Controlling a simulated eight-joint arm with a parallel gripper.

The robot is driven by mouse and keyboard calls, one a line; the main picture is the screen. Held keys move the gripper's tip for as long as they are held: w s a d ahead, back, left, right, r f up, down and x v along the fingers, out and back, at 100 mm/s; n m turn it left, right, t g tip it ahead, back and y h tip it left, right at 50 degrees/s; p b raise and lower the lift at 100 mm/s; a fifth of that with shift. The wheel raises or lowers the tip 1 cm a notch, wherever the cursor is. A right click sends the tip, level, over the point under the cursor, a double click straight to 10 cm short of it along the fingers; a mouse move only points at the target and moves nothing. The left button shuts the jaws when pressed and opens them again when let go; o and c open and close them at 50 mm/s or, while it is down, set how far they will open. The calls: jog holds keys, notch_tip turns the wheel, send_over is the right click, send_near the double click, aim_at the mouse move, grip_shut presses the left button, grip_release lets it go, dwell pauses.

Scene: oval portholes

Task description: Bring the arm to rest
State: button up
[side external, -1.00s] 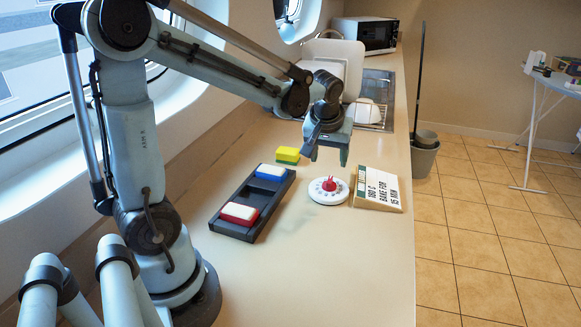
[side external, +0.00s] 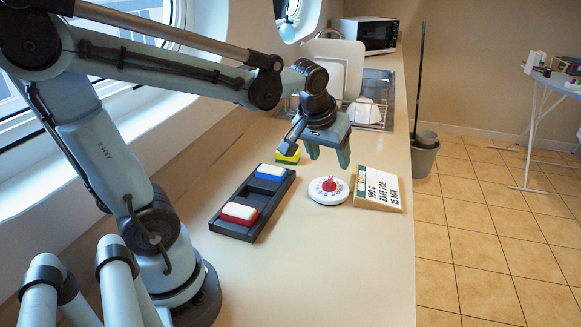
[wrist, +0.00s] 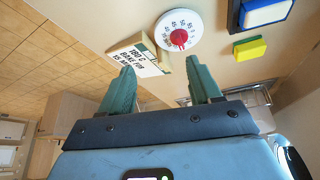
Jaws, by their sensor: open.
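My gripper (side external: 328,155) hangs in the air above the counter in the side external view. Its two green fingers are apart with nothing between them. They also show in the wrist view (wrist: 161,90). A white round dial (side external: 328,191) with a red knob lies on the counter below and in front of the gripper. It also shows in the wrist view (wrist: 179,31), beyond the fingertips. The gripper touches nothing that I can see.
A dark tray (side external: 255,205) holds a red-and-white block (side external: 240,213) and a blue-and-white block (side external: 270,172). A yellow-green sponge (side external: 288,156) sits behind the tray, close to the gripper. A lettered sign (side external: 378,190) lies right of the dial. The counter's front is clear.

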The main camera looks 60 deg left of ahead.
jog(key=s+d+f+m+t+h, duration=0.1)
jog(key=s+d+m+t+h, duration=0.1)
jog(key=s+d+m, duration=0.4)
jog(key=shift+s+d+t, duration=0.25)
jog(key=shift+d+t, duration=0.15)
jog(key=shift+d, duration=0.35)
jog(key=shift+f, duration=0.1)
dwell(0.7)
